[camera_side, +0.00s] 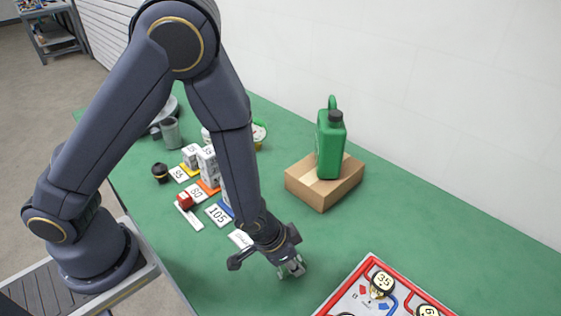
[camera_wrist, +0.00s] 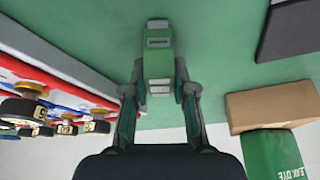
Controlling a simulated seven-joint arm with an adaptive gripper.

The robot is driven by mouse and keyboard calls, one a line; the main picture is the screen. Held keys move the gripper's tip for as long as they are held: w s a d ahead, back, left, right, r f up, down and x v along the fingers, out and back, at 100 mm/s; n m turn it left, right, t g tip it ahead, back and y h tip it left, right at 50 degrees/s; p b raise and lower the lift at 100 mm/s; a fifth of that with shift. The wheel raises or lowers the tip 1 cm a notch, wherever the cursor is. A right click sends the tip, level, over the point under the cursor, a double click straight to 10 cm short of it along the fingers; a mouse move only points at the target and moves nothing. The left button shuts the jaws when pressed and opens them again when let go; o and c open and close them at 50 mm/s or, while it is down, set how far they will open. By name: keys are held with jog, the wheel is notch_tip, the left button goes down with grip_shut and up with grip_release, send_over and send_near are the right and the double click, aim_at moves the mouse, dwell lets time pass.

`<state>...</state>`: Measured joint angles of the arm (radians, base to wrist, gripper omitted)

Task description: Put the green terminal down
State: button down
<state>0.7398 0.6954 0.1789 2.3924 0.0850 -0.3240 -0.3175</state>
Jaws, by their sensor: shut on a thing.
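The green terminal (camera_wrist: 158,62) is a small green block with pale grey ends, seen in the wrist view between my fingertips. My gripper (camera_wrist: 158,78) is shut on it, with one finger on each side. In the side view my gripper (camera_side: 291,268) points down low over the green table, left of the red-edged board. There the terminal is mostly hidden by the fingers. I cannot tell whether it touches the table.
The red-edged board (camera_side: 345,284) with round gauges (camera_side: 382,283) is at the front right. A cardboard box (camera_side: 325,184) bearing a green canister (camera_side: 331,146) stands behind. White blocks (camera_side: 207,165) and number cards (camera_side: 218,214) lie left. Table between gripper and cardboard box is clear.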

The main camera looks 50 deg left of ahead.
jog(key=c, duration=0.9)
grip_release()
jog(key=shift+f, duration=0.15)
jog(key=shift+c, duration=0.2)
jog(key=s+a+r+n, duration=0.15)
jog(key=a+r, duration=0.35)
jog(key=r, duration=0.6)
jog(key=s+a+r+n, duration=0.15)
jog(key=a+r, duration=0.35)
jog(key=r, duration=0.7)
jog(key=s+a+r+n+t+y, duration=0.1)
jog(key=s+a+r, duration=0.6)
jog(key=a, duration=0.1)
jog(key=shift+s+r+y, duration=0.2)
jog(key=shift+s+y, duration=0.05)
jog(key=shift+y, duration=0.15)
